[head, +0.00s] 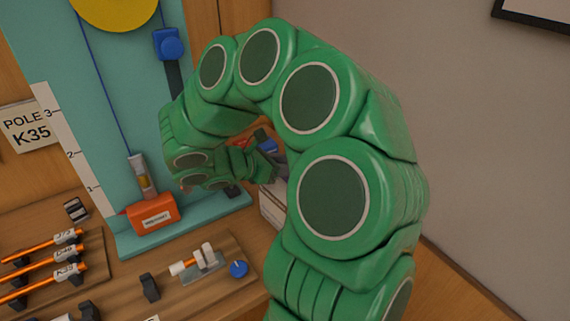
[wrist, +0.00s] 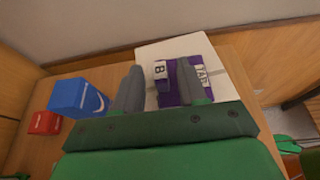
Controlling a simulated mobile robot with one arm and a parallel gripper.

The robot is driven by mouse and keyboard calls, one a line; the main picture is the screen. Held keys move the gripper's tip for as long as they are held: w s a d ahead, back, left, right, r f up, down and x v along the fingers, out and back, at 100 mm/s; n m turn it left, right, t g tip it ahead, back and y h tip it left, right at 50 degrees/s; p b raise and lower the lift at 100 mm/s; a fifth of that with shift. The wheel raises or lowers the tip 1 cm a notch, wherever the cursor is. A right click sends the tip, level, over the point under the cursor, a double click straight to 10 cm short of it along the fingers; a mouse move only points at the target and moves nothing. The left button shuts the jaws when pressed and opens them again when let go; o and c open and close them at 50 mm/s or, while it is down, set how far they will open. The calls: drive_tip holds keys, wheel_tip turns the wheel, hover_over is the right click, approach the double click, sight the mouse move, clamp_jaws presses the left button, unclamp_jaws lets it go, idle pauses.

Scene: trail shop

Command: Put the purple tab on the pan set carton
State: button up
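A white carton (wrist: 218,55) lies on the wooden surface in the wrist view, below my gripper. Part of its side also shows behind my arm in the head view (head: 271,208). A purple piece (wrist: 167,98) with white lettered patches, one marked 8, shows over the carton, partly behind my right finger. I cannot tell whether it is a loose tab or part of the carton's print. My gripper (wrist: 160,78) is over the carton with its fingers spread apart and nothing visibly clamped. In the head view my arm hides most of this area.
A blue box (wrist: 78,98) and a red box (wrist: 43,123) stand left of the carton. A wall rises behind it. In the head view a teal stand with an orange block (head: 153,214), orange poles (head: 42,268) and a blue knob (head: 238,268) are on the bench.

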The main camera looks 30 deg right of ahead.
drive_tip(key=v, duration=1.2)
idle(0.6)
